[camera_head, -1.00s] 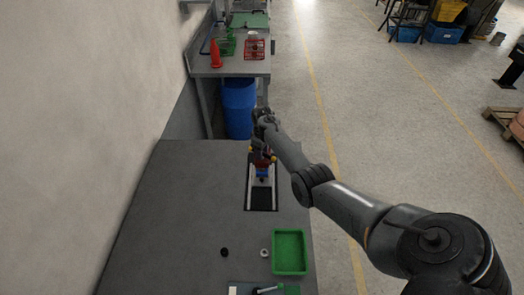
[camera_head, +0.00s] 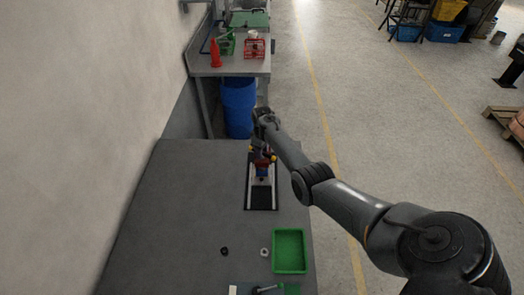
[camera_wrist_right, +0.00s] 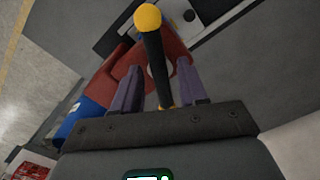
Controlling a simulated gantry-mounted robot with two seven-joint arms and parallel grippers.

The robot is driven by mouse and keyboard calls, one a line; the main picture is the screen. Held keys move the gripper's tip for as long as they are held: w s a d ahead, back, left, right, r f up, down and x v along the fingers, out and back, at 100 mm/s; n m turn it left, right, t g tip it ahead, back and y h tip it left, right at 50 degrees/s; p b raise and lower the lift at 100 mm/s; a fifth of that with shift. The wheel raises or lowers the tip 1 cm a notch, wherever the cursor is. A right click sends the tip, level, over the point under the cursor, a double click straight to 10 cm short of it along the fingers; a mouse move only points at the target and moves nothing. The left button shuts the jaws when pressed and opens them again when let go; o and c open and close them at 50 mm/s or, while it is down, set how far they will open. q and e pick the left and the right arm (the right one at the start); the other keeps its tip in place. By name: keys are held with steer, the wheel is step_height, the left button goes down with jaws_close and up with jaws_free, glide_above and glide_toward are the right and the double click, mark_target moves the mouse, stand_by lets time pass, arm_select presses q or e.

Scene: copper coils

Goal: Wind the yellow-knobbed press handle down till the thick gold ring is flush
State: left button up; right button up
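The press is a small red and blue device (camera_head: 262,171) standing on the dark plate of the grey bench in the head view. Its red body (camera_wrist_right: 178,68) also shows in the wrist view. Its black handle bar (camera_wrist_right: 156,65) has a yellow knob (camera_wrist_right: 148,18) at the far end and a yellow tip at the near end. My right gripper (camera_wrist_right: 158,88) has its two purple fingers apart on either side of the bar, with gaps visible. In the head view my right gripper (camera_head: 261,143) is over the press and partly hides it. The thick gold ring cannot be made out. My left gripper is not in view.
A green tray (camera_head: 275,251) stands at the bench's front right. A small dark ring (camera_head: 224,251) and a pale ring (camera_head: 264,252) lie to its left. A blue barrel (camera_head: 239,108) stands behind the bench. The left part of the bench top is clear.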

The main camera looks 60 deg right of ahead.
jaws_close()
steer(key=shift+m, duration=1)
steer(key=shift+f+m, duration=0.1)
steer(key=shift+m, duration=0.9)
steer(key=shift+m+p, duration=0.3)
steer(key=shift+m, duration=1.1)
jaws_free()
